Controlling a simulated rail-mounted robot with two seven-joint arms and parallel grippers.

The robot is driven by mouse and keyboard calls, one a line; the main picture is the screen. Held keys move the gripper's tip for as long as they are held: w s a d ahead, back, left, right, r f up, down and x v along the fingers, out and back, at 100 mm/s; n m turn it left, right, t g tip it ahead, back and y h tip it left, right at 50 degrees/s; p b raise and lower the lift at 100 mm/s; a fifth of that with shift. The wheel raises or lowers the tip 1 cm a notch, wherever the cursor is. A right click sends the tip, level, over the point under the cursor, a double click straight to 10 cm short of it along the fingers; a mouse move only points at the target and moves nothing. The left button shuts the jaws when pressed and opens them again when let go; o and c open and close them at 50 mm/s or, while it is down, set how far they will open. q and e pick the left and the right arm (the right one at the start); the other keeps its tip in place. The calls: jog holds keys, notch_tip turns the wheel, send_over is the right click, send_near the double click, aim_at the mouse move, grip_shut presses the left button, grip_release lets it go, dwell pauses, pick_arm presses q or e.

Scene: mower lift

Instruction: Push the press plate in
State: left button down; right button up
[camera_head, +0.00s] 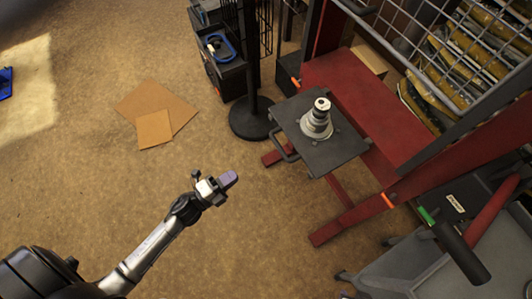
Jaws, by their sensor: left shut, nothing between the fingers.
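The press plate (345,152) is a dark grey square plate with a handle (284,147) on its left side. It sticks out to the left from the red press frame (362,100). A silvery stepped metal part (317,122) stands upright on the plate. My left gripper (229,180) is shut and empty, with purplish fingertips pointing up and right. In the picture it is below and left of the handle, apart from it. My right gripper is not in view.
A black stand with a round base (250,118) is just left of the plate. Dark toolboxes (222,68) stand behind it. Cardboard sheets (154,128) lie on the floor. A grey cart (420,262) is at lower right. The floor at left is mostly clear.

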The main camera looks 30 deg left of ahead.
pick_arm(q)
jog(key=w+d+r+m+h, duration=0.2)
jog(key=w+d+r+m, duration=0.1)
jog(key=w+d, duration=0.6)
jog(key=shift+w+r+h, duration=0.4)
jog(key=shift+w+r, duration=0.15)
jog(key=shift+w, duration=0.25)
jog(key=shift+w, duration=0.1)
